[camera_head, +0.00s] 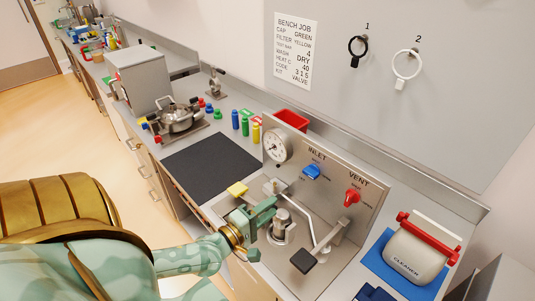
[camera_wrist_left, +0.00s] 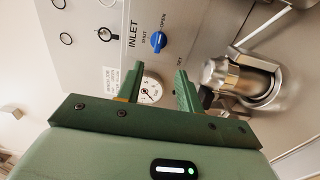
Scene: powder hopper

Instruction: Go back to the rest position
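My left gripper (camera_head: 268,208) reaches in from the left, in front of the steel valve panel. In the left wrist view its two green fingers (camera_wrist_left: 160,82) stand apart with nothing between them; the gauge shows behind the gap. In the head view it is close to a metal cylinder fitting (camera_head: 282,225); I cannot tell whether they touch. The fitting also shows to the right of the fingers in the wrist view (camera_wrist_left: 238,78). My right gripper is not in view.
The panel carries a gauge (camera_head: 276,147), a blue INLET knob (camera_head: 311,172) and a red VENT knob (camera_head: 351,197). Around my gripper are a yellow handle (camera_head: 237,188) and a black-ended lever (camera_head: 303,260). A dark mat (camera_head: 210,164) lies bare to the left. A cleaner container (camera_head: 415,252) stands right.

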